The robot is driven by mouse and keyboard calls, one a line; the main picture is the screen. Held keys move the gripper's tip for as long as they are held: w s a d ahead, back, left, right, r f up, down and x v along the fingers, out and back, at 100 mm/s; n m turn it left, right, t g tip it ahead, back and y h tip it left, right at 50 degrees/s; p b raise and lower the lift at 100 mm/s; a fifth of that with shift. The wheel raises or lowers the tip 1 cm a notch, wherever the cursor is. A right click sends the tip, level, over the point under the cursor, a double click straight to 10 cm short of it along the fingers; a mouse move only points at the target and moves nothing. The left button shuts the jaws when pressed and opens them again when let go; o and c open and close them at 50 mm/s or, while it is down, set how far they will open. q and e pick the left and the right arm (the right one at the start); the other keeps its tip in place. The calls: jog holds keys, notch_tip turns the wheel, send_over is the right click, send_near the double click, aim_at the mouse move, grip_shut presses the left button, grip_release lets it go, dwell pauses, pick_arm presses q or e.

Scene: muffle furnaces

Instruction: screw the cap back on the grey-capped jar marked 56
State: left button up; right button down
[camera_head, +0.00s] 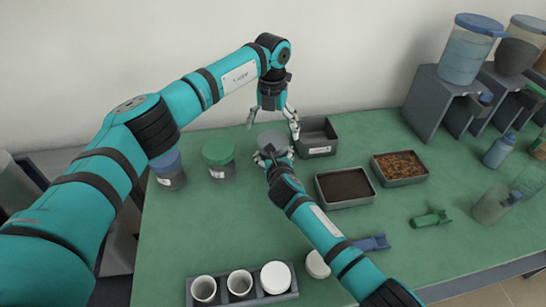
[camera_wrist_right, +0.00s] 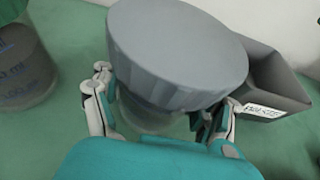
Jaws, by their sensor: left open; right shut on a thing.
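The grey-capped jar (camera_wrist_right: 150,115) stands near the back of the green table, its body mostly hidden. Its wide grey cap (camera_head: 271,138) sits on top and fills the upper middle of the right wrist view (camera_wrist_right: 180,55). I cannot tell whether the cap is threaded tight, and no number 56 is readable. My right gripper (camera_head: 273,157) reaches in from the front and is shut on the jar below the cap; its fingers (camera_wrist_right: 163,105) flank the body. My left gripper (camera_head: 272,127) points down over the cap, open, with a finger to each side.
A green-capped jar (camera_head: 218,160) and a blue-capped jar (camera_head: 168,171) stand to the left. An empty grey bin (camera_head: 318,136) is close on the right. Trays of dark powder (camera_head: 345,186) and brown grains (camera_head: 400,167) lie beyond. A rack (camera_head: 260,299) with white cups is in front.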

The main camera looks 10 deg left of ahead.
pick_arm(q)
jog(key=shift+r, duration=0.1)
dwell(0.3)
notch_tip(320, 180, up, 12)
dwell(0.5)
pick_arm(e)
grip_release()
jog(key=v, duration=1.2)
dwell(0.3)
